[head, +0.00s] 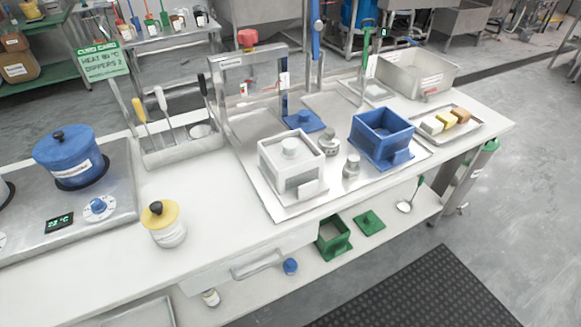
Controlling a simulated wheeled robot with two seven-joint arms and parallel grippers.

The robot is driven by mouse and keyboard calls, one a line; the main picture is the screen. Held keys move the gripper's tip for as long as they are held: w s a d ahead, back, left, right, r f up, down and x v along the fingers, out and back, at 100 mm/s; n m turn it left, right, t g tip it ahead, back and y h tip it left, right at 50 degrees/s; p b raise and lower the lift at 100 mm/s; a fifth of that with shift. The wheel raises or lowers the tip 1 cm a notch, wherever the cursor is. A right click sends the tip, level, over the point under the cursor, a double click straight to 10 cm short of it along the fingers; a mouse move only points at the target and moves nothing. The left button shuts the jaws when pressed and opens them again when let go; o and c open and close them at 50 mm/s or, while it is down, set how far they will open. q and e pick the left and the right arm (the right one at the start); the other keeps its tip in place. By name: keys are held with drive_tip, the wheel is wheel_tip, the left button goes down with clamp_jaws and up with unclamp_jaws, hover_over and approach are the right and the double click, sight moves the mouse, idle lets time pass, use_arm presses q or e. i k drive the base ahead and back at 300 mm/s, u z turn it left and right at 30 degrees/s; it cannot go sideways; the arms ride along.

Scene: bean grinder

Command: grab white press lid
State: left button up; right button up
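A white square press box (278,178) stands on the metal tray in the middle of the counter. The white press lid (290,150), with a round knob on top, appears to sit in the open top of this box. How deep it sits is hard to tell. Neither of my grippers is in view.
A blue lid (303,121) lies behind. A metal press frame (248,80) stands behind left. A yellow-lidded jar (164,224) stands front left. Bare counter surrounds the jar.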

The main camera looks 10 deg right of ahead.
sight(290, 151)
drive_tip(key=u, duration=0.7)
drive_tip(key=i, duration=0.55)
drive_tip(key=z, duration=0.3)
